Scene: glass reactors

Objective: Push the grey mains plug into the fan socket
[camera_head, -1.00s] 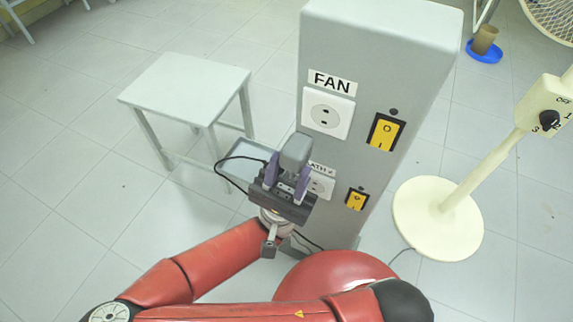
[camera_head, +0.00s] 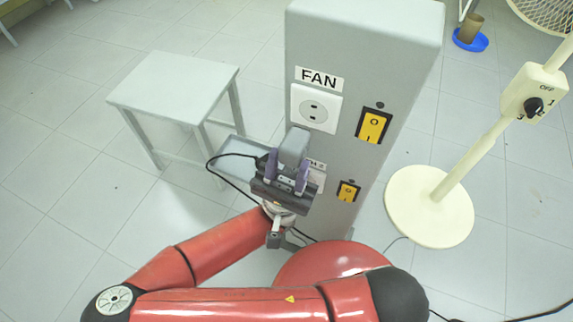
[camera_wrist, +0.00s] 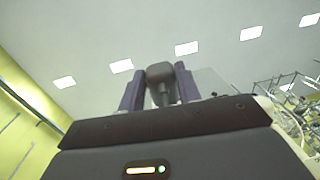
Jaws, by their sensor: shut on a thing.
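The grey mains plug (camera_head: 294,146) is held between the purple fingers of my gripper (camera_head: 287,170), which is shut on it. A black cord runs from the plug's side and loops to the left. In the wrist view the plug (camera_wrist: 160,74) sits between the two fingers (camera_wrist: 158,88). The white fan socket (camera_head: 315,108) is on the grey pillar's front face under the FAN label (camera_head: 318,77), with its holes empty. The plug is below and slightly left of this socket, apart from it. Its pins are hidden.
A lower socket (camera_head: 317,176) is partly hidden behind my gripper. Yellow switches (camera_head: 373,127) are on the grey pillar (camera_head: 340,40). A grey stool (camera_head: 175,85) stands to the left. A cream fan stand (camera_head: 430,205) stands to the right.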

